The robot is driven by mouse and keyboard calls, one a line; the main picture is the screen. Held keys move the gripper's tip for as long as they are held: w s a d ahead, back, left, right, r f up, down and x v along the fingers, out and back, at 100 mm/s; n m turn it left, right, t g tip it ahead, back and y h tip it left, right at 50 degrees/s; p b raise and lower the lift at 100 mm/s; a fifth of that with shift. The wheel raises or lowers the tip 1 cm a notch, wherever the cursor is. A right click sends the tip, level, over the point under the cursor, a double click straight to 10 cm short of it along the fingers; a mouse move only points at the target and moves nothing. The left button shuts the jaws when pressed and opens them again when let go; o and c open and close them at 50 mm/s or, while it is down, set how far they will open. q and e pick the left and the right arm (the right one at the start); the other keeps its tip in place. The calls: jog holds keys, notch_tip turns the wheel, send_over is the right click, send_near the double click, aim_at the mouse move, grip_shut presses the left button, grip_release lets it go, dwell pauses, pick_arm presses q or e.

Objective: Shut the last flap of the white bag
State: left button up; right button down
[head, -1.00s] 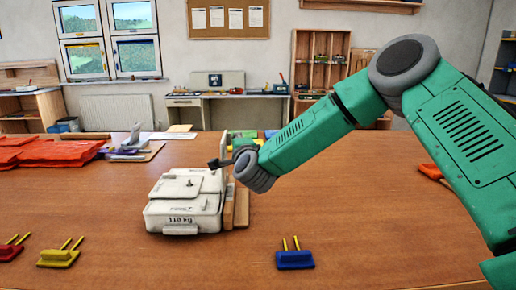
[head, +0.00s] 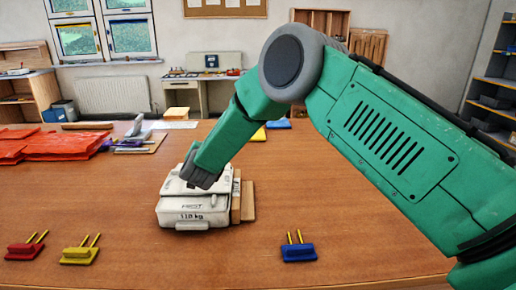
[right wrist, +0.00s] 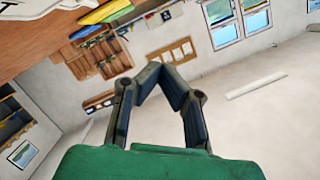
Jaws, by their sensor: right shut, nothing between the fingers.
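The white bag (head: 192,213) sits on the wooden table, with "110 kg" printed on its front. Its top looks mostly covered, but my right arm hides the back and part of the top, so I cannot tell how every flap lies. My right arm comes in from the right and its wrist end is over the bag in the head view; the fingers are hidden there. In the right wrist view my right gripper (right wrist: 155,68) has its fingertips together and holds nothing. A white edge with dark print, probably the bag (right wrist: 35,7), shows at the top left there. My left gripper is not in view.
Wooden blocks (head: 247,200) stand against the bag's right side. Red (head: 25,250), yellow (head: 80,256) and blue (head: 298,253) pieces with yellow pegs lie at the front. Orange sheets (head: 60,145) lie at the back left.

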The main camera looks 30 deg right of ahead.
jog(key=shift+w+a+f+n, duration=0.35)
jog(key=shift+a+f+n, duration=0.25)
jog(key=shift+a+n, duration=0.15)
jog(key=shift+w+f+n+g+h, duration=0.3)
jog(key=shift+f+n+g, duration=0.1)
jog(key=shift+f, duration=0.3)
jog(key=shift+w+f, duration=0.15)
jog(key=shift+f, duration=0.4)
jog(key=shift+a, duration=0.7)
jog(key=shift+d+f, duration=0.1)
jog(key=shift+d, duration=0.05)
jog(key=shift+d, duration=0.3)
